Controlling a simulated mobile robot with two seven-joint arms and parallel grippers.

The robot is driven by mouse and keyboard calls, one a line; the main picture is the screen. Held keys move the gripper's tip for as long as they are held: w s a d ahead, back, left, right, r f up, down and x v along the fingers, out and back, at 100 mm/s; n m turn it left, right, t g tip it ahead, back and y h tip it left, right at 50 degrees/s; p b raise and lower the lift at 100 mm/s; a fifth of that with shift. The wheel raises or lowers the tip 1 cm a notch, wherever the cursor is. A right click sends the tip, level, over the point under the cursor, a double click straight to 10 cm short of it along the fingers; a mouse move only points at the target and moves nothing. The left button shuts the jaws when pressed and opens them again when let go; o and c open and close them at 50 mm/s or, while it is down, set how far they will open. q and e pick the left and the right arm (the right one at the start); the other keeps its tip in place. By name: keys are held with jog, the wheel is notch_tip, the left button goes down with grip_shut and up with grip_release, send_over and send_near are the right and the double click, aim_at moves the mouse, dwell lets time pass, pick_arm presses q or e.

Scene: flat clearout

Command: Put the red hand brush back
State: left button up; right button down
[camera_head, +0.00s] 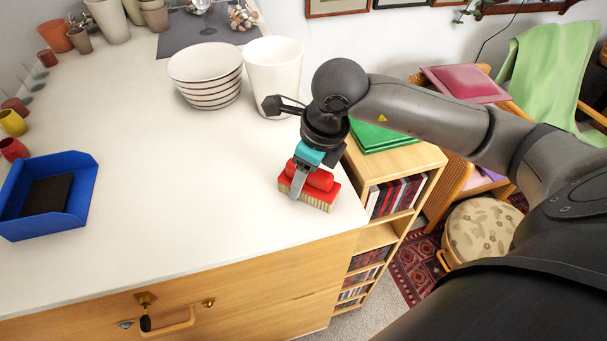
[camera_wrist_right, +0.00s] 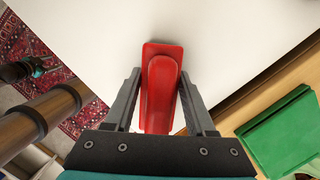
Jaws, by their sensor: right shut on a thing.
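The red hand brush (camera_head: 312,181) is at the right front corner of the white counter top (camera_head: 200,200), bristles down. I cannot tell whether the bristles touch the surface. My right gripper (camera_head: 297,182) is above the brush with its fingers on either side of the red handle, shut on it. In the right wrist view the brush (camera_wrist_right: 161,85) lies between the two fingers of the right gripper (camera_wrist_right: 160,105). My left gripper does not show clearly in the head view.
A blue open bin (camera_head: 80,199) with a dark item inside stands at the left. A striped bowl (camera_head: 206,75) and a white bin (camera_head: 273,70) stand behind the brush. A bookshelf (camera_head: 400,160) with a green box (camera_head: 375,135) adjoins the right edge. The counter's middle is clear.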

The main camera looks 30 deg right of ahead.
jog(key=shift+f, duration=0.15)
jog(key=shift+c, duration=1.2)
grip_release()
jog(key=v, duration=1.2)
jog(key=shift+r+b, duration=0.25)
jog(key=shift+b, duration=0.1)
